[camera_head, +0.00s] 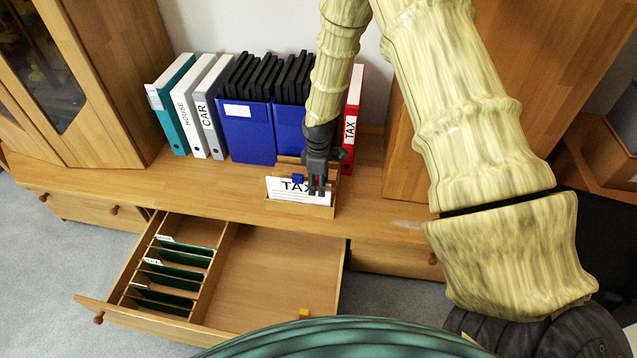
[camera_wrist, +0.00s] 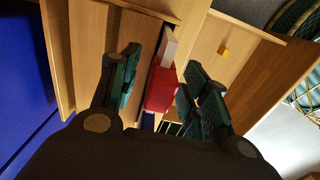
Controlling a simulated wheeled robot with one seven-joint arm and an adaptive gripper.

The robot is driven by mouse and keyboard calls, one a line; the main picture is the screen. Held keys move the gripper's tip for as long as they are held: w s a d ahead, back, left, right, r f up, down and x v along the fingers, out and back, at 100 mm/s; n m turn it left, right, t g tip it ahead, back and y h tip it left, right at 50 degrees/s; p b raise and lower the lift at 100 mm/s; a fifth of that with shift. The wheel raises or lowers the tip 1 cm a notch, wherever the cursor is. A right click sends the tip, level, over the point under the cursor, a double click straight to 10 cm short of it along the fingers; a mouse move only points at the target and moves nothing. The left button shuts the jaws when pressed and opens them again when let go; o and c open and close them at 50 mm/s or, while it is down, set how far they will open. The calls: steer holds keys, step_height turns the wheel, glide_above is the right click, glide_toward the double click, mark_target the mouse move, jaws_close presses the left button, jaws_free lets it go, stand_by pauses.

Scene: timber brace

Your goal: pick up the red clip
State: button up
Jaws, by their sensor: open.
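The red clip (camera_wrist: 160,91) shows in the wrist view as a red block between my gripper's two fingers, with a visible gap to the right finger. My gripper, also in the wrist view (camera_wrist: 162,72), is open and points down over a wooden holder (camera_head: 297,211) with a white TAX sheet (camera_head: 285,191). A blue clip (camera_head: 298,178) sits just left of my fingers; a bit of blue (camera_wrist: 148,121) shows beside the red in the wrist view.
Binders (camera_head: 205,105) and blue magazine boxes (camera_head: 247,132) stand behind on the wooden cabinet top (camera_head: 210,185), with a red TAX binder (camera_head: 352,115) close to my arm. An open drawer (camera_head: 265,280) below holds green files (camera_head: 175,277) and a yellow block (camera_head: 304,314).

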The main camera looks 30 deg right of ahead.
steer(key=c, duration=0.9)
steer(key=shift+r, duration=0.1)
